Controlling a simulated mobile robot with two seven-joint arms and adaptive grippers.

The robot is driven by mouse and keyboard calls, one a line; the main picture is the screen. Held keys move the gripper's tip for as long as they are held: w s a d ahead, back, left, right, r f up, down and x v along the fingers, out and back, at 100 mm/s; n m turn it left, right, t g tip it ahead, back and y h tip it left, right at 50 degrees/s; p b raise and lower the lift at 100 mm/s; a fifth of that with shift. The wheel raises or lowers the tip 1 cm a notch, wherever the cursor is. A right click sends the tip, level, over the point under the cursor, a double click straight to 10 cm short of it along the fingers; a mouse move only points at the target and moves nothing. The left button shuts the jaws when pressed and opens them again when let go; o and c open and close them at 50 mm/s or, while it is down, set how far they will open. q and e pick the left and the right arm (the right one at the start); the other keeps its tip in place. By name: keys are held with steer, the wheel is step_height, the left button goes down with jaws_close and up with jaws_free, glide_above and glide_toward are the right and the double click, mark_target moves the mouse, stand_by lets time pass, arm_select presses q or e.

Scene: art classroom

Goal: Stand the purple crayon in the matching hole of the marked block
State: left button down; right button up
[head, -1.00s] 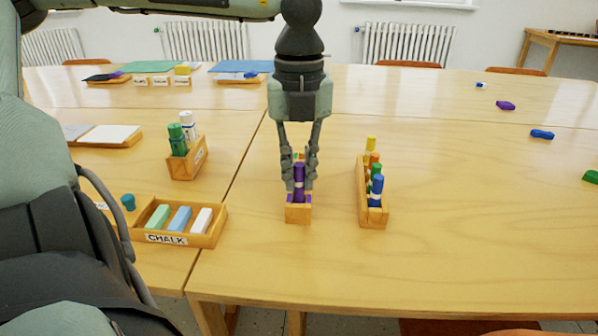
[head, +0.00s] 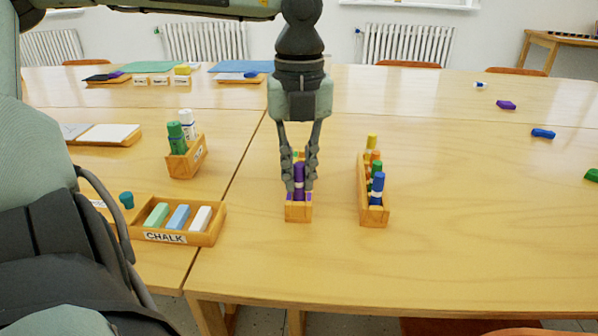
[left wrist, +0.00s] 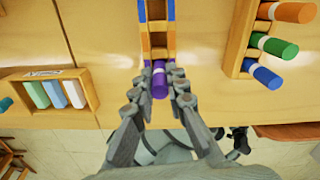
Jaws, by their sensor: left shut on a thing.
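My left gripper (head: 299,172) is shut on the purple crayon (head: 299,180). The crayon stands upright at the near end of the marked wooden block (head: 298,212), by its purple mark. In the left wrist view the purple crayon (left wrist: 159,84) is between the fingertips (left wrist: 160,92) at the near end of the block (left wrist: 157,42). Orange and blue marks show farther along the block. The crayon's lower end is hidden, so I cannot tell how deep it sits in the hole. My right gripper is not in view.
A second wooden block (head: 374,217) with several upright crayons stands close on the right. A chalk tray (head: 205,236) and a box with green and white bottles (head: 186,166) stand to the left. Loose caps, one blue (head: 542,134), lie far right. The table's right front is clear.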

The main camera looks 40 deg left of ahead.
arm_select(q)
steer(key=shift+f+b, duration=0.2)
steer(key=shift+b, duration=0.15)
stand_by(0.4)
steer(key=c, duration=1.4)
jaws_free()
steer(key=shift+c, duration=0.2)
steer(key=shift+o, duration=1.2)
steer(key=shift+r, duration=0.1)
steer(key=shift+r+p, duration=1.5)
steer(key=shift+r, duration=1.45)
